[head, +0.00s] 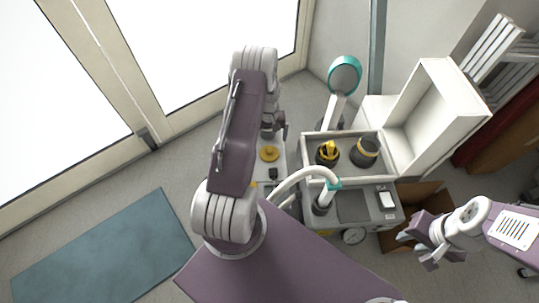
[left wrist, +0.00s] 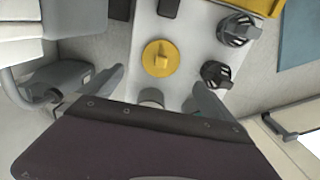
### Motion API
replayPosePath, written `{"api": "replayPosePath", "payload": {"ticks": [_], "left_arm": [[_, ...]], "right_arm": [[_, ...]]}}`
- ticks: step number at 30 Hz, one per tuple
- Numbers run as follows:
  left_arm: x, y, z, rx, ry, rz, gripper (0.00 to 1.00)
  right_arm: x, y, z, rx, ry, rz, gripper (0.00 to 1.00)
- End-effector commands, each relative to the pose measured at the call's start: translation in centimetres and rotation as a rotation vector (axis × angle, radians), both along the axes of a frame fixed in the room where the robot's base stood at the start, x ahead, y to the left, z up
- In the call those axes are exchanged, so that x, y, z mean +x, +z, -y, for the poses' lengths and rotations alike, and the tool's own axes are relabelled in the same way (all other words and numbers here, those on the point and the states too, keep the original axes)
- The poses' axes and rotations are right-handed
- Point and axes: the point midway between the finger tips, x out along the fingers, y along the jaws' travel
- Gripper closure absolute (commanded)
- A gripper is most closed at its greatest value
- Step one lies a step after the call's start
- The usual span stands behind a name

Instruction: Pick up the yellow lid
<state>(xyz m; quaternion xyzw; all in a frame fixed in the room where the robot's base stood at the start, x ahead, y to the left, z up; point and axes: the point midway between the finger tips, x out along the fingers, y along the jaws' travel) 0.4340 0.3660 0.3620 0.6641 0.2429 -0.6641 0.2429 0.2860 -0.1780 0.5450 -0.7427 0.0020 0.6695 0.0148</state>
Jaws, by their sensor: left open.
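The yellow lid (head: 268,154) is a round disc with a small raised knob. It lies on the narrow white surface left of the compressor unit. In the left wrist view the lid (left wrist: 158,60) is fully visible, just beyond the fingertips. My left gripper (left wrist: 155,90) is open and empty, with its fingers spread wider than the lid and apart from it. In the head view my left gripper (head: 275,130) is partly hidden by its own arm, near the lid. My right gripper (head: 420,248) is open and empty at the lower right.
A curved white hose (head: 300,174) arches beside the lid's surface. Black slotted knobs (left wrist: 238,28) stand near the lid. A teal mat (head: 105,250) lies on the floor.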

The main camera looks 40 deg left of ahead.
Motion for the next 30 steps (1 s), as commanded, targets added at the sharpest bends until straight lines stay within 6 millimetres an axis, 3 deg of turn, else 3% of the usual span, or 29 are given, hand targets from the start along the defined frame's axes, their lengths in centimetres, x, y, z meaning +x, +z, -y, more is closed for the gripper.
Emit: {"api": "replayPosePath", "payload": {"ticks": [6,13,20,27,30], "left_arm": [[-0.1,-3.7,0.1,-0.001,-0.001,-0.002,0.0],[-0.1,-4.6,0.2,0.0,-0.001,0.0,0.0],[-0.6,-8.9,0.5,0.0,-0.002,0.0,0.0],[-0.5,-8.9,0.5,0.0,-0.002,0.001,0.0],[-0.5,-8.8,0.5,0.0,-0.002,0.001,0.25]], "right_arm": [[0.0,-2.6,0.0,0.0,0.0,0.0,0.66],[0.0,-3.3,0.0,0.0,0.0,0.0,0.66],[0.0,-6.8,0.0,0.0,0.0,0.0,0.66],[0.0,-6.5,0.0,0.0,0.0,0.0,0.66],[0.0,-6.5,0.0,0.0,0.0,0.0,0.66]]}}
